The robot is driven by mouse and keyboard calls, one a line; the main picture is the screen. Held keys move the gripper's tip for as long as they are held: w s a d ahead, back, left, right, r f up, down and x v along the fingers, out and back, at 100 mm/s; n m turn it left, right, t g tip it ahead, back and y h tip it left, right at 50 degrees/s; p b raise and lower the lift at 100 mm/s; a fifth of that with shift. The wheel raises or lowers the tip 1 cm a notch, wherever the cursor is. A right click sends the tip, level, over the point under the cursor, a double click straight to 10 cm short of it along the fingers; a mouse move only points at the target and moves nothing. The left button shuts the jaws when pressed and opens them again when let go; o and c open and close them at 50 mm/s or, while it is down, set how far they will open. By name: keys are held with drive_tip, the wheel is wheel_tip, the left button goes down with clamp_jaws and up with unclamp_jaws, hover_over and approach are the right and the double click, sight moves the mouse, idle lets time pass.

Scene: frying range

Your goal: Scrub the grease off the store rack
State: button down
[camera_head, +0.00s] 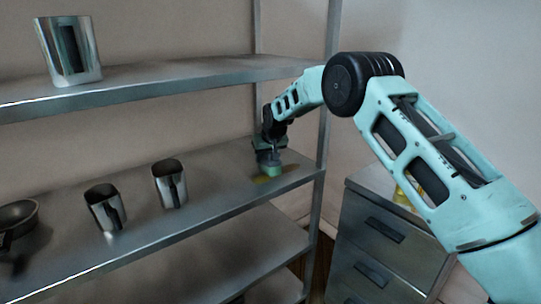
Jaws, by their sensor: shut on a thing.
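The store rack (222,192) is a grey metal rack with several shelves. My gripper (268,156) reaches over the right end of its middle shelf and points down. It is shut on a small green scrubber (269,168), which is at the shelf surface. A yellowish-brown grease patch (274,180) lies on the shelf right beside and partly under the scrubber. The part of the patch beneath the scrubber is hidden.
Two metal jugs (105,208) (169,183) and a dark pan (17,217) stand left on the middle shelf. Another metal jug (69,50) stands on the upper shelf (160,86), above my work level. A drawer cabinet (385,233) stands right of the rack.

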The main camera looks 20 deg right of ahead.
drive_tip(key=shift+s+a+r, duration=0.1)
drive_tip(key=shift+s+a, duration=0.1)
drive_tip(key=shift+a, duration=0.45)
drive_tip(key=shift+s+a+r, duration=0.1)
drive_tip(key=shift+s+a, duration=0.1)
drive_tip(key=shift+a, duration=0.45)
drive_tip(key=shift+s+a, duration=0.2)
drive_tip(key=shift+a, duration=0.45)
drive_tip(key=shift+s+a+f+b, duration=0.1)
drive_tip(key=shift+s+a+b, duration=0.15)
drive_tip(key=shift+a, duration=0.55)
drive_tip(key=shift+s+a+b, duration=0.1)
drive_tip(key=shift+s+a, duration=0.15)
drive_tip(key=shift+a, duration=0.55)
